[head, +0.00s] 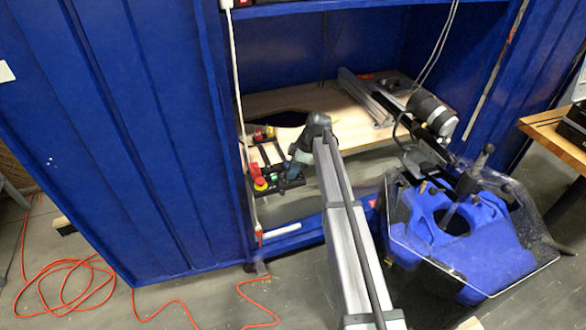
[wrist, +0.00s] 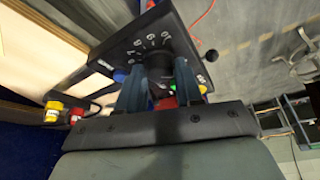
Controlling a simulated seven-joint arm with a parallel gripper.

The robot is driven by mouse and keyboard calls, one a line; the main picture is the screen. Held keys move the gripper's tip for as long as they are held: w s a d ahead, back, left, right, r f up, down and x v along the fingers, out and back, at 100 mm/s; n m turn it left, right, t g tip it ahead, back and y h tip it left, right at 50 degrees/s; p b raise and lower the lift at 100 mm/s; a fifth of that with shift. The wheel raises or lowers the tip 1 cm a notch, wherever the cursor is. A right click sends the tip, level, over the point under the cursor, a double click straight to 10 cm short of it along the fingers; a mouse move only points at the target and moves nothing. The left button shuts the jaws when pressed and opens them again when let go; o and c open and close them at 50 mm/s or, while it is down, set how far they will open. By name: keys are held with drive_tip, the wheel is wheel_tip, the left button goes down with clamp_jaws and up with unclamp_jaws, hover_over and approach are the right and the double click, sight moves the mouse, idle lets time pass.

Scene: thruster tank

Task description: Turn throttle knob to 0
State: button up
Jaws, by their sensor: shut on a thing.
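The black control panel (wrist: 128,45) with white numerals fills the upper middle of the wrist view. It also shows inside the blue cabinet in the head view (head: 277,187). My gripper (wrist: 160,66) reaches over the panel with its two dark blue fingers either side of the dark throttle knob, shut on it. The knob is mostly hidden by the fingers, and its pointer cannot be read. In the head view my gripper (head: 297,170) is at the panel's right part, and the arm hides some of the area.
A red emergency button (head: 260,183) sits on the panel's left. More red and yellow controls (head: 263,132) stand behind it. A wooden shelf (head: 290,100) lies beyond, with metal rails (head: 367,98). A blue thruster part (head: 470,235) under a clear cover stands at right.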

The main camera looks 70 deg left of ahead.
drive_tip(key=o, duration=1)
drive_tip(key=shift+r, duration=0.1)
drive_tip(key=v, duration=1.3)
drive_tip(key=shift+w+r, duration=0.2)
drive_tip(key=shift+w, duration=0.05)
drive_tip(key=shift+d, duration=0.1)
